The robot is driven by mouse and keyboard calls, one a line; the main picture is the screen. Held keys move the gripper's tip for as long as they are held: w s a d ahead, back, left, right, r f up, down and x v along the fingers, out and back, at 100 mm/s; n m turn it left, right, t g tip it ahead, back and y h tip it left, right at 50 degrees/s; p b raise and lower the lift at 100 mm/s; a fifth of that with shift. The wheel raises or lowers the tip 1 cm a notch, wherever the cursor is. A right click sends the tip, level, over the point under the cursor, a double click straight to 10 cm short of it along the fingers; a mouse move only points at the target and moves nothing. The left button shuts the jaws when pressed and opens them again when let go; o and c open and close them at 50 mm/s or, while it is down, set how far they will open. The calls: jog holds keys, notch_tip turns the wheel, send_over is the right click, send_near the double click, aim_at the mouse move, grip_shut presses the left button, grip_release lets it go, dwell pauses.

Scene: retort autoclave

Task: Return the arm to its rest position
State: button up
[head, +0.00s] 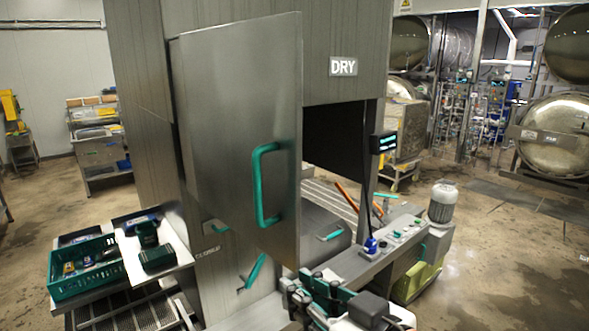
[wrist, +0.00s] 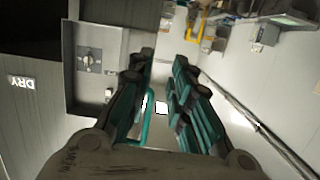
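My gripper (head: 312,287) is low in the middle of the head view, in front of the metal cabinet marked DRY. In the wrist view my gripper (wrist: 163,62) has its two dark and teal fingers apart, with nothing held between them. The cabinet's grey door (head: 235,130) stands open, and its teal handle (head: 258,185) is up and left of the gripper, apart from it in the head view. The DRY sign (wrist: 22,82) also shows at the left of the wrist view.
A control ledge (head: 385,250) with buttons and a grey motor (head: 442,203) stand right of the gripper. Open floor (head: 500,270) lies at the right.

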jog(key=d+f+m+g+h+b, duration=0.2)
jog(key=d+f+b, duration=0.3)
jog(key=f, duration=0.7)
jog(key=d+f+m+g+h+b, duration=0.1)
jog(key=d+f+h+b, duration=0.2)
jog(key=f+b, duration=0.65)
jog(key=d+f+m+g+h+b, duration=0.2)
jog(key=d+f+m+h+b, duration=0.2)
jog(key=d+f, duration=0.6)
notch_tip(320, 180, down, 3)
jog(key=shift+s+d+f+h+b, duration=0.1)
jog(key=shift+s+d+h+b, duration=0.25)
jog(key=shift+b, duration=0.75)
jog(key=shift+a, duration=0.2)
